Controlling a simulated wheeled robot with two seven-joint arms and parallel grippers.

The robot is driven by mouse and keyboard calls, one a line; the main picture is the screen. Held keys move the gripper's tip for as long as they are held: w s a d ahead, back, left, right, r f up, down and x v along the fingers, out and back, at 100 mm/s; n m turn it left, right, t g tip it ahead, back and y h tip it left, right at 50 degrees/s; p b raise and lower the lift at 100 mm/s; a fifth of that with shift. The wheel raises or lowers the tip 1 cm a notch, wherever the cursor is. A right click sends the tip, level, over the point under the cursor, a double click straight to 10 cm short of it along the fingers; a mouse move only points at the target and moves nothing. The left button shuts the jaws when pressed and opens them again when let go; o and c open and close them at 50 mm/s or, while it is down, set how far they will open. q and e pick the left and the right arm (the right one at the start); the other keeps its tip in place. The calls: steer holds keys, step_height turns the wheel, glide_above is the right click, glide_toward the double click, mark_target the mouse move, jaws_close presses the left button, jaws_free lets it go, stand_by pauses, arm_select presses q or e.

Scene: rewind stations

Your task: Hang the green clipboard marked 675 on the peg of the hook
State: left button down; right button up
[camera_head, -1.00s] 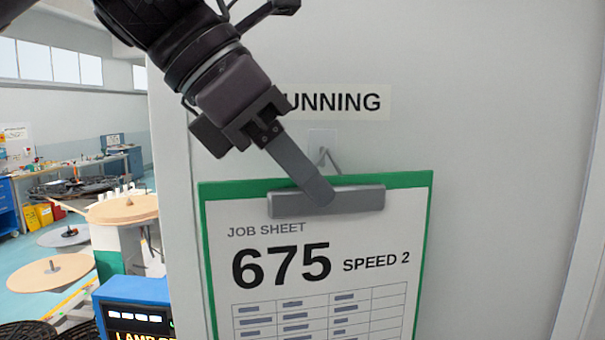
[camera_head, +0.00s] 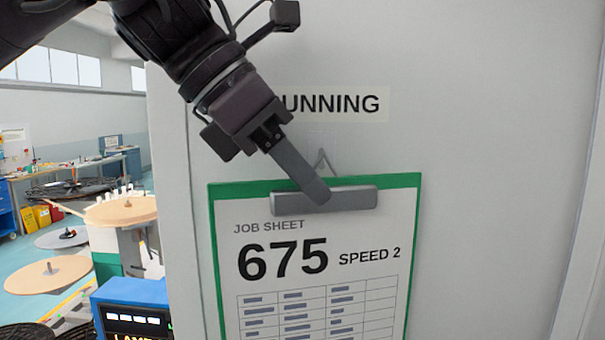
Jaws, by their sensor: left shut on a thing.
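The green clipboard (camera_head: 318,275) carries a white job sheet reading 675, SPEED 2. It is upright in front of the pale panel, with its lower end cut off by the picture's edge. My left gripper (camera_head: 314,195) reaches in from the upper left and is shut on the grey clip (camera_head: 352,199) at the clipboard's top. A thin grey wire loop (camera_head: 322,158) stands up above the clip. The hook's pale plate (camera_head: 322,138) shows faintly on the panel behind the loop. I cannot make out the peg or whether the loop is around it. My right gripper is not in view.
A label ending in UNNING (camera_head: 335,104) is on the panel (camera_head: 490,180) above the hook, partly covered by my gripper. The panel right of the clipboard is bare. A blue display box (camera_head: 135,300) and round reels (camera_head: 120,210) stand at the left.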

arm_select(q)
steer(key=c, duration=1.3)
jaws_free()
steer(key=shift+s+d, duration=0.1)
steer(key=v, duration=0.7)
steer(key=shift+a+r, duration=0.2)
steer(key=shift+r, duration=0.15)
